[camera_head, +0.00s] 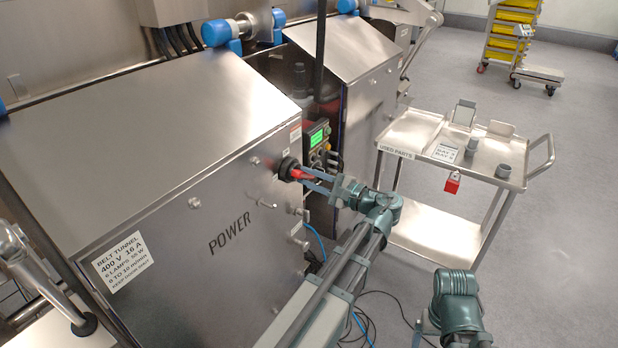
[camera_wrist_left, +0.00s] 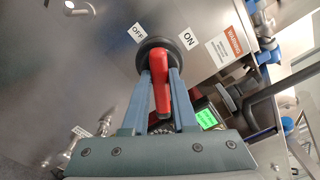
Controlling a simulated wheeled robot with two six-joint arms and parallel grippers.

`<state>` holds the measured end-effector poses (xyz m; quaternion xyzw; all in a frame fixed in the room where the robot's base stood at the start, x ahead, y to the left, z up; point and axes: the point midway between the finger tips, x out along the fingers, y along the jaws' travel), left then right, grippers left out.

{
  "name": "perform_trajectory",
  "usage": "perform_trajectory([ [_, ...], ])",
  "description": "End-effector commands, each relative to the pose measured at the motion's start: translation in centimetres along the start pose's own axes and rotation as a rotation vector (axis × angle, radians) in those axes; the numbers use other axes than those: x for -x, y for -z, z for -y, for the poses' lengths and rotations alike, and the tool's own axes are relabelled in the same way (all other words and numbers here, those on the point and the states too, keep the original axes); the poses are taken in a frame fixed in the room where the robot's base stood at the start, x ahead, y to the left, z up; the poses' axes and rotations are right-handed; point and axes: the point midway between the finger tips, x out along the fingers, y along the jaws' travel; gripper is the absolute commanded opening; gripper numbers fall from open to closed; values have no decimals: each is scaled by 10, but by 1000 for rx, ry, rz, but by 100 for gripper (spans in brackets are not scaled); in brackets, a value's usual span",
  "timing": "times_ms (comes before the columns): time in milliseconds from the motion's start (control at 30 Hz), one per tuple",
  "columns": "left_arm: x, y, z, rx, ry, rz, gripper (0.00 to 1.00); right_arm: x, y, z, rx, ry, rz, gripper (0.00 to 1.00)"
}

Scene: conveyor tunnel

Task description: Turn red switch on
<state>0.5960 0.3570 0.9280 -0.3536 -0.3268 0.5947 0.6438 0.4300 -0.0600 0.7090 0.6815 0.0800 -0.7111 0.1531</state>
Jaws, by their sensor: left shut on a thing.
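The red switch handle (camera_head: 301,174) sits on a black round base (camera_head: 287,168) on the steel front of the cabinet marked POWER. In the left wrist view the red handle (camera_wrist_left: 160,78) stands between an OFF label (camera_wrist_left: 138,32) and an ON label (camera_wrist_left: 188,39); I cannot tell which one it is set to. My left gripper (camera_head: 308,178) is shut on the handle, with one blue-grey finger on each side, as the left wrist view (camera_wrist_left: 161,95) shows. My right arm shows at the lower right of the head view; its jaws cannot be made out.
A panel with a green display (camera_head: 317,137) and knobs is just behind the switch. Small metal knobs (camera_head: 268,204) stick out of the cabinet front (camera_head: 175,240) below. A steel cart (camera_head: 500,178) with a red padlock (camera_head: 452,182) stands right.

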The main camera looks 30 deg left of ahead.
Motion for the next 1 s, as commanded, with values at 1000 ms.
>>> perform_trajectory([
  [1000,0,-1,-3,-879,-2,-2,0,-2,0,0,0,0,0,91],
])
